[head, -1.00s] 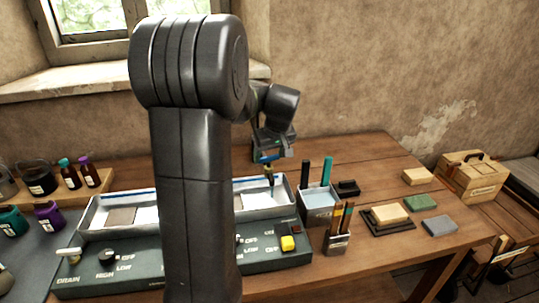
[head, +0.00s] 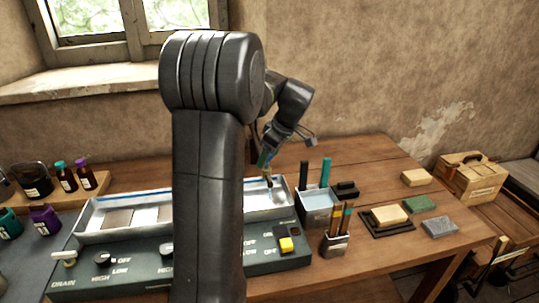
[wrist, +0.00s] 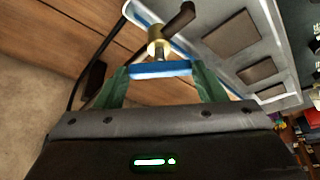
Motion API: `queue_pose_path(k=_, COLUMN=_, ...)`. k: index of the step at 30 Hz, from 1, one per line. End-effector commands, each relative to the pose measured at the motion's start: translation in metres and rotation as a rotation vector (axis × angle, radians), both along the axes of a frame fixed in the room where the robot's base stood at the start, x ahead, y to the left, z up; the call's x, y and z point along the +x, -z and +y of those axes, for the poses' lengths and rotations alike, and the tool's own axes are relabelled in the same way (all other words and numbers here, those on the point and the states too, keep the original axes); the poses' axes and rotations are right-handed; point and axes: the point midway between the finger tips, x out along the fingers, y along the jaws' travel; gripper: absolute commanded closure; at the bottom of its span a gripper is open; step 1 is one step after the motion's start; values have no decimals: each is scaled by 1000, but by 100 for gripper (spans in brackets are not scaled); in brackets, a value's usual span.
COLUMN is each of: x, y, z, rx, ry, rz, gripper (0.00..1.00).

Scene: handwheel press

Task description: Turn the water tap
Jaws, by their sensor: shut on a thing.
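The water tap shows in the wrist view as a blue crossbar handle (wrist: 160,69) on a brass stem (wrist: 155,42), with a dark curved spout (wrist: 180,18). My gripper (wrist: 160,75) is shut on the blue handle, one green finger at each end of the bar. In the head view my gripper (head: 267,152) is tilted at the tap, over the right part of the long metal trough (head: 85,217). My own arm hides the middle of the trough. A pale patch below the tap may be water; I cannot tell.
A dark control panel (head: 130,272) with knobs and a yellow switch (head: 286,244) lies before the trough. A grey box (head: 318,205) and a brush holder (head: 336,243) stand close right. Bottles (head: 66,178) stand left; soap-like blocks (head: 390,215) lie farther right.

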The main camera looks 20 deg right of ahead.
Motion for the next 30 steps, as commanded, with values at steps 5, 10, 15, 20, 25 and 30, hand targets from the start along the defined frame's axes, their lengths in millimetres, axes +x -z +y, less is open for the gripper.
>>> queue_pose_path(k=5, x=0, y=-1, z=0, rx=-1, ry=-13, rz=-2, gripper=59)
queue_pose_path(k=10, x=0, y=-1, z=0, rx=-2, ry=-13, rz=-1, gripper=59)
queue_pose_path(k=15, x=0, y=-1, z=0, rx=-2, ry=-12, rz=-1, gripper=29)
queue_pose_path(k=20, x=0, y=-1, z=0, rx=-2, ry=-12, rz=-1, gripper=15)
queue_pose_path(k=25, x=0, y=-1, z=0, rx=0, ry=-12, rz=0, gripper=15)
queue_pose_path(k=30, x=-3, y=-11, z=-3, rx=-3, ry=-10, rz=-3, gripper=15)
